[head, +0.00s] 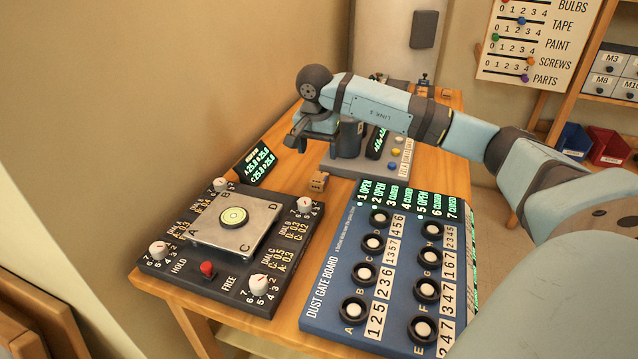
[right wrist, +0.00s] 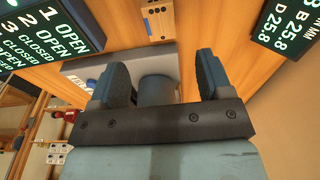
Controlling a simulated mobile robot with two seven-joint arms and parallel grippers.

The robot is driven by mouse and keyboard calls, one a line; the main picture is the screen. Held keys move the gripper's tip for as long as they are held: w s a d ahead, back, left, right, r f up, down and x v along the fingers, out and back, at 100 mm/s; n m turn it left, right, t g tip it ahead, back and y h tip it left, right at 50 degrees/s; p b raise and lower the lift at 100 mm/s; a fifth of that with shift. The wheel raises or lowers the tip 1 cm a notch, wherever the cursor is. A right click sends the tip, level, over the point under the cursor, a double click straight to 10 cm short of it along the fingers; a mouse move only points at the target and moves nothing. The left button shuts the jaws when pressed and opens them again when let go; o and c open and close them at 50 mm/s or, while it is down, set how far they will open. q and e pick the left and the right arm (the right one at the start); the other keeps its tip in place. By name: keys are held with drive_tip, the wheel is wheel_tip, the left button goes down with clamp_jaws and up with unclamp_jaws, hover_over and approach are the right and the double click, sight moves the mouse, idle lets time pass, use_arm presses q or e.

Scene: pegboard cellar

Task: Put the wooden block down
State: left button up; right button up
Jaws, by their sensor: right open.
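A small wooden block (head: 318,181) with dark marks on its faces lies on the wooden table, between the dial board and the dust gate board. It also shows at the top of the right wrist view (right wrist: 160,20), beyond the fingertips and apart from them. My right gripper (head: 298,141) is open and hangs above the table, behind the block and a little to its left in the head view. In the right wrist view its two fingers (right wrist: 159,72) stand wide apart, with no block between them. My left gripper is not in view.
A dark dial board (head: 275,283) with a tilting plate stands front left, and the blue dust gate board (head: 325,285) front right. A grey panel (head: 400,167) with a dark cylinder (head: 347,138) stands behind. A small display (head: 254,163) sits by the left edge. Bare wood surrounds the block.

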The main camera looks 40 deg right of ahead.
sight(319, 177)
drive_tip(key=f, duration=0.6)
drive_tip(key=f+b, duration=0.1)
drive_tip(key=f, duration=0.2)
drive_tip(key=shift+w+d, duration=0.2)
drive_tip(key=shift+d, duration=0.15)
drive_tip(key=shift+r, duration=0.1)
drive_tip(key=c, duration=1.1)
